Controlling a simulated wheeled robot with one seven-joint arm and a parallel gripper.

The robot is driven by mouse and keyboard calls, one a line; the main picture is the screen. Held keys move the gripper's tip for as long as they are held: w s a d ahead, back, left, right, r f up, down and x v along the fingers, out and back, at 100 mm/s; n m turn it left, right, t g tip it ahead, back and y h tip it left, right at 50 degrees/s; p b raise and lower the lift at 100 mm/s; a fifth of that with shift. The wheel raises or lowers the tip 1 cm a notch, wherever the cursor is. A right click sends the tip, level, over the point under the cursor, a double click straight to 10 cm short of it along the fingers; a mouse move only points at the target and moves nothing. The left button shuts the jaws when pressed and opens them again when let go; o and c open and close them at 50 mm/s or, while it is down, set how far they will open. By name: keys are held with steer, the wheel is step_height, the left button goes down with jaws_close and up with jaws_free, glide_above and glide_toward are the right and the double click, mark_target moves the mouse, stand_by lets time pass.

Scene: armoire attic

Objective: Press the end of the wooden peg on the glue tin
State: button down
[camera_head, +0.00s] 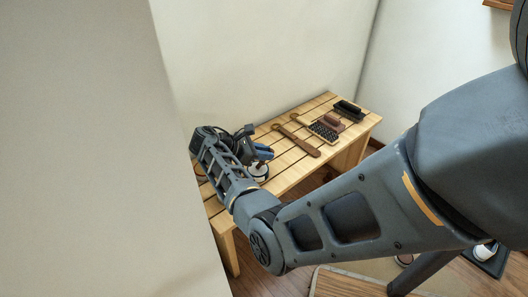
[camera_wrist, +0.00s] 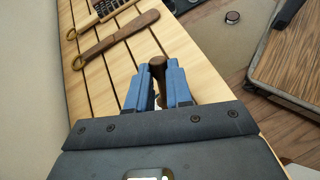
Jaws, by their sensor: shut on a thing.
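My gripper (camera_head: 262,152) is over the near left part of the slatted wooden bench. In the wrist view, my gripper's blue fingers (camera_wrist: 158,88) are shut on a dark brown wooden peg (camera_wrist: 157,66), whose rounded end shows between the fingertips. A small white and dark blue tin (camera_head: 259,173), which looks like the glue tin, stands on the bench just below the fingers in the head view. My gripper partly covers it. I cannot tell whether the peg touches the tin. The tin is not clearly seen in the wrist view.
The bench (camera_head: 284,183) also holds a long brown wooden tool (camera_head: 300,144), a dark-bristled brush (camera_head: 322,131) and several small blocks or brushes at its far end. Walls stand behind and left of the bench. A framed panel (camera_wrist: 292,62) lies on the floor to the right.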

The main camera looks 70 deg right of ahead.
step_height(320, 180, up, 7)
steer(key=p, duration=0.7)
steer(key=shift+p, duration=0.3)
steer(key=shift+s, duration=0.1)
stand_by(0.6)
